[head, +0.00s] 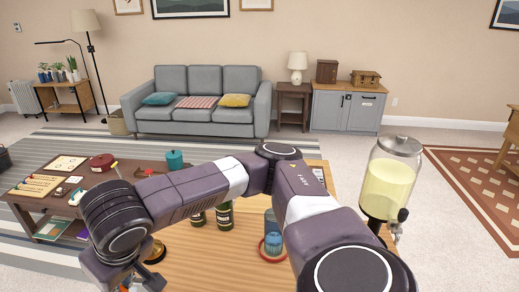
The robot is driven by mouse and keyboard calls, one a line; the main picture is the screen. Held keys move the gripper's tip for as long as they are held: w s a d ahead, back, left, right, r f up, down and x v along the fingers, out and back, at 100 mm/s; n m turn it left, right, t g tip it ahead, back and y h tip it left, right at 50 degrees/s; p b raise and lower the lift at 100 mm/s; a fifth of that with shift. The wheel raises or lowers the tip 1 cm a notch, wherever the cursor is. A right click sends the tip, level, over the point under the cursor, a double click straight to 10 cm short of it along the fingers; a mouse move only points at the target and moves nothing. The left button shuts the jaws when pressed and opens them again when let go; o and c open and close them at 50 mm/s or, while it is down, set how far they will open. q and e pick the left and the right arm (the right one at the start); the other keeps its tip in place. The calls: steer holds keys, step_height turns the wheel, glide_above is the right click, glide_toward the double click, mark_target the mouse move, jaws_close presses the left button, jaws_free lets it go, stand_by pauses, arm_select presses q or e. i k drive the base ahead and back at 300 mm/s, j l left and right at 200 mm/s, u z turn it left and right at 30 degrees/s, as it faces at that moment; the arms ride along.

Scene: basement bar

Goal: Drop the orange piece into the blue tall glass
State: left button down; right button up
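A tall bluish glass (272,241) stands upright on the wooden bar top (217,262), inside or on a red ring (262,250). It is right of the bottles, and my arm passes close beside it. An arm, apparently my right one, comes in from the lower right, bends over the bar and reaches to the lower left. Its gripper (148,280) is low at the left edge of the bar, partly hidden and cut by the frame. I cannot tell its opening or whether it holds anything. No orange piece can be made out clearly. My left gripper does not show.
Dark green bottles (225,217) stand mid-bar, partly behind my arm. A gold object (155,251) stands near the gripper. A drink dispenser (388,182) with yellow liquid stands at the right. A dark low table (27,197) with games is at the left; a grey sofa (205,78) is behind.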

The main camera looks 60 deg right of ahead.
mark_target(272, 249)
steer(key=i+z, duration=0.1)
steer(key=z, duration=0.3)
steer(key=i+l+z, duration=0.1)
steer(key=z, duration=0.25)
steer(key=i+z, duration=0.1)
steer(key=z, duration=0.3)
